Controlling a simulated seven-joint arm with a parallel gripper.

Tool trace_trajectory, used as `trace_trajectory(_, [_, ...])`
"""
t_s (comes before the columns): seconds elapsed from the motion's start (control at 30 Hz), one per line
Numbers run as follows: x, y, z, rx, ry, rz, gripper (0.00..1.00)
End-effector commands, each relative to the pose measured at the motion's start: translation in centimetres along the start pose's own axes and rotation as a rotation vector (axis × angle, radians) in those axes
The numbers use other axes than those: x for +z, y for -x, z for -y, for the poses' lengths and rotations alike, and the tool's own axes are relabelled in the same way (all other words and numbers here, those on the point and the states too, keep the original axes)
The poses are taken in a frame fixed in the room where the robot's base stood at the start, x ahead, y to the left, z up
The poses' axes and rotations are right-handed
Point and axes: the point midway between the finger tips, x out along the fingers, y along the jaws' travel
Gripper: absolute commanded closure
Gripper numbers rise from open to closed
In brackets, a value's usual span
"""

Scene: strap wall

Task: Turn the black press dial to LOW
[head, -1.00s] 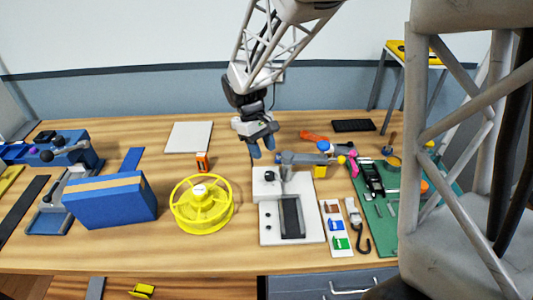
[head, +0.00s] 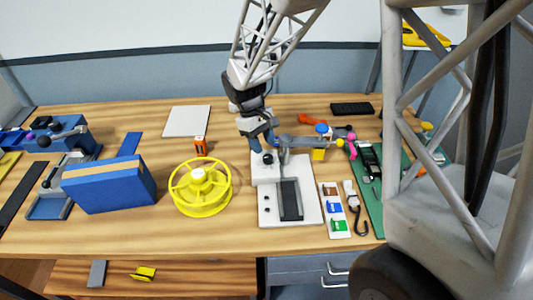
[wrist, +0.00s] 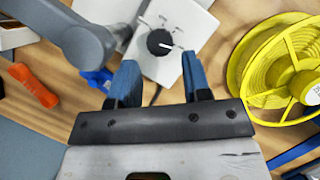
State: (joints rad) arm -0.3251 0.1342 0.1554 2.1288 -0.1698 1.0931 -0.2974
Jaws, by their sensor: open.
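The black press dial (head: 268,158) is a small round knob with a white pointer line, on the white block at the back of the press (head: 264,207). In the wrist view the dial (wrist: 159,42) lies just beyond and between my fingertips, apart from both. Marks are printed around it, too small to read. My gripper (wrist: 157,70) is open and empty, with blue fingers on either side. In the head view my gripper (head: 264,146) is just behind and above the dial.
A yellow spool (head: 201,188) stands left of the press. The grey press lever (head: 302,142) reaches right beside my gripper. A card with coloured clips (head: 334,210) and a green mat (head: 371,200) lie to the right. A blue box (head: 108,187) is at the left.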

Motion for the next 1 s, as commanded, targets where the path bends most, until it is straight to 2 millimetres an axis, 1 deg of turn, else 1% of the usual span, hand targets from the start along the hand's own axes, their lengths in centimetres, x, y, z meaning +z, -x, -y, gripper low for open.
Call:
trace_trajectory(0.1, [0.0,-1.5,0.0,-0.001,0.0,0.001,0.56])
trace_trajectory(0.3, [0.0,-3.5,0.0,0.0,0.0,0.001,0.56])
trace_trajectory(0.5, [0.0,-4.2,0.0,0.0,0.0,0.0,0.56])
trace_trajectory(0.77, [0.0,-4.2,0.0,0.0,0.0,0.0,0.56])
trace_trajectory(0.9, [0.0,-4.2,0.0,0.0,0.0,0.0,0.77])
trace_trajectory(1.0, [0.0,-4.2,0.0,0.0,0.0,0.0,0.9])
